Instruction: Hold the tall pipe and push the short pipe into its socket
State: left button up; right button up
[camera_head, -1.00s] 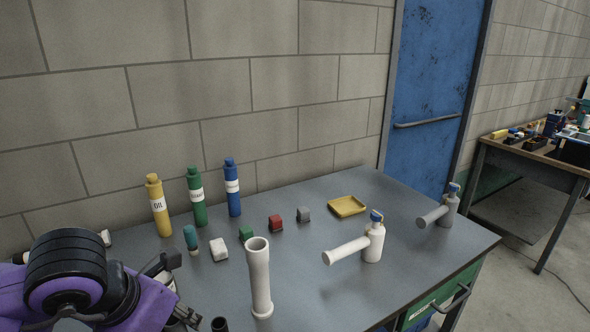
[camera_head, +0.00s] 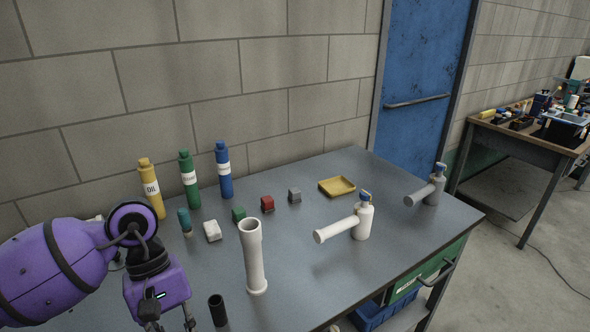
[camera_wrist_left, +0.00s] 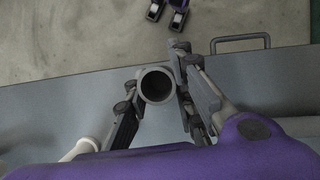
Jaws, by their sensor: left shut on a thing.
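My left gripper (camera_wrist_left: 160,95) is shut on an upright grey pipe (camera_wrist_left: 157,70), seen from above with its round dark mouth between the fingers. That pipe is out of the head view, where the left gripper (camera_head: 168,325) is cut off at the bottom edge. Whether it is the tall or short pipe, I cannot tell. A tall white pipe (camera_head: 255,265) stands upright on the table, right of the gripper. A socket is not identifiable.
Yellow, green and blue bottles (camera_head: 223,180) stand at the back left. Small blocks (camera_head: 267,204) and a yellow tray (camera_head: 337,180) lie mid-table. A white tap-like fitting (camera_head: 362,222) and a grey one (camera_head: 433,190) stand at right. The front right tabletop is clear.

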pick_arm(q)
jog(key=m, duration=0.1)
jog(key=r+m+y, duration=0.1)
jog(key=m, duration=0.1)
jog(key=shift+w+d, duration=0.1)
jog(key=shift+d, duration=0.2)
jog(key=m, duration=0.1)
jog(key=r+m+y+p, duration=0.1)
jog(key=r+m, duration=0.1)
jog(key=shift+w+d+m+g+y, duration=0.3)
jog(key=shift+d+m, duration=0.05)
jog(key=shift+m, duration=0.05)
jog(key=w+r, duration=0.1)
jog(key=w+d+r+p, duration=0.1)
jog(key=r, duration=0.1)
jog(key=shift+r, duration=0.15)
pick_arm(e)
jog(key=shift+w+r, duration=0.2)
jog(key=shift+r, duration=0.4)
jog(key=shift+w+r, duration=0.15)
jog(key=shift+r, duration=0.45)
jog(key=shift+a, duration=0.1)
